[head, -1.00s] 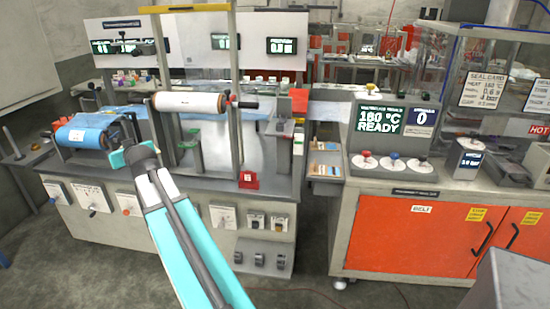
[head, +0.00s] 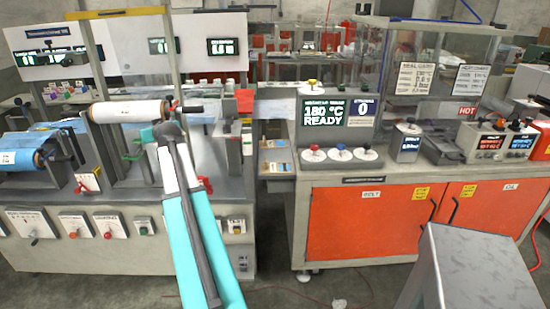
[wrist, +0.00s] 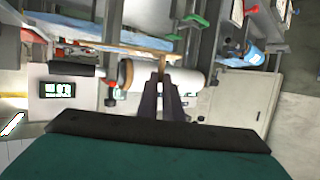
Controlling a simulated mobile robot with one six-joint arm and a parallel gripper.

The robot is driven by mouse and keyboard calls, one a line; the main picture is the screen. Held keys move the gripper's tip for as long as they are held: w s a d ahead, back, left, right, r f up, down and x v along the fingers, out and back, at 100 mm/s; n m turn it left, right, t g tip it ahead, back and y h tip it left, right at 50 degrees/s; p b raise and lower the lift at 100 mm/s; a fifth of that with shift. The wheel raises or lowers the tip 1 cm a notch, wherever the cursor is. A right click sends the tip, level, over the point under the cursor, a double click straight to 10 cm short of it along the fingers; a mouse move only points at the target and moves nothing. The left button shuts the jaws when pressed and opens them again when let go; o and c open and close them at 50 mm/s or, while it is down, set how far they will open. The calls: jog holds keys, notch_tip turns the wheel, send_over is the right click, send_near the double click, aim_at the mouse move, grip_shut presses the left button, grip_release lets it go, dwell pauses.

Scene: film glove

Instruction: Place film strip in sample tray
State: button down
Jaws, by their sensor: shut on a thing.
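My gripper (wrist: 162,95) shows in the wrist view as two dark fingers close together. A thin tan piece at their tips appears to be the film strip (wrist: 162,66), though it is hard to tell from the frame behind. In the head view my gripper (head: 160,133) is in front of the left bench, just below the white film roll; the strip cannot be made out there. A small shelf with several orange and blue cards (head: 277,156) sits between the two benches, right of my gripper. I cannot tell which thing is the sample tray.
The white roll (head: 130,110) hangs in a yellow-topped frame, with a blue roll (head: 25,152) at far left. The right bench (head: 370,180) carries a control panel (head: 338,113), a clear enclosure and a heater marked hot.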

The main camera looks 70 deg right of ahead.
jog(key=s+d+m, duration=0.1)
jog(key=s+d, duration=0.4)
jog(key=d, duration=0.1)
jog(key=s+d+g+h, duration=0.1)
jog(key=s+d, duration=0.5)
jog(key=d, duration=0.1)
jog(key=s+d+m+g+h, duration=0.1)
jog(key=s+d, duration=0.5)
jog(key=shift+s+d+r+m, duration=0.1)
jog(key=shift+d+r+m, duration=0.2)
jog(key=shift+r, duration=0.1)
jog(key=s+d+f+m+g+h, duration=0.1)
jog(key=s+d, duration=0.4)
jog(key=s, duration=0.3)
jog(key=s+d+f+h, duration=0.1)
jog(key=s+d, duration=0.4)
jog(key=s, duration=0.3)
jog(key=shift+d+m+g, duration=0.25)
jog(key=shift+m+g, duration=0.15)
notch_tip(320, 180, down, 14)
jog(key=shift+r+p, duration=0.2)
jog(key=shift+p, duration=0.45)
jog(key=shift+f, duration=0.1)
jog(key=shift+f, duration=1.9)
jog(key=shift+f+b, duration=0.2)
jog(key=shift+b, duration=0.4)
